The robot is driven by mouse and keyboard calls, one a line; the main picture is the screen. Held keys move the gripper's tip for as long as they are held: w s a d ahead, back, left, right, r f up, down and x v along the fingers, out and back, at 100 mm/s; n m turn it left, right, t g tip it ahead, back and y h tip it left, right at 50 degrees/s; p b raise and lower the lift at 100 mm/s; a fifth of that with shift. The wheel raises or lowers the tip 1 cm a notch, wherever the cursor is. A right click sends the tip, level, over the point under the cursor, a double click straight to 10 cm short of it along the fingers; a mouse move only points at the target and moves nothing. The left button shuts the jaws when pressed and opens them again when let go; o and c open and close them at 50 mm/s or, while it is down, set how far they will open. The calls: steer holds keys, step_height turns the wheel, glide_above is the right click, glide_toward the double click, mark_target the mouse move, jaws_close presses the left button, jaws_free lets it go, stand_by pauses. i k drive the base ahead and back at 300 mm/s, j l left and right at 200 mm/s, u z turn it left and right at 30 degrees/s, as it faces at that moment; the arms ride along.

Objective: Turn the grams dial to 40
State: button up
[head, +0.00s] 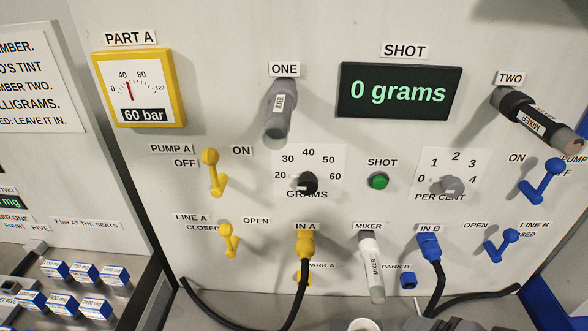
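The grams dial (308,183) is a small black knob on a white plate in the middle of the panel in the head view. Its scale reads 20, 30, 40, 50 and 60 in an arc, with 40 at the top. The knob's pointer is too small and dark to tell which number it faces. The knob covers part of the GRAMS label below it. The shot display (398,92) above right reads 0 grams. My gripper is not in view, and nothing is seen touching the dial.
A green shot button (379,181) and the grey per cent dial (452,186) are right of the grams dial. A grey mixer (278,108) juts out above it. The yellow IN A connector (305,243) with its black hose and a white mixer (370,265) are below.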

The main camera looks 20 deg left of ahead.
mark_target(307, 183)
steer(key=u, duration=1.15)
steer(key=j, duration=1.65)
steer(key=i, duration=0.1)
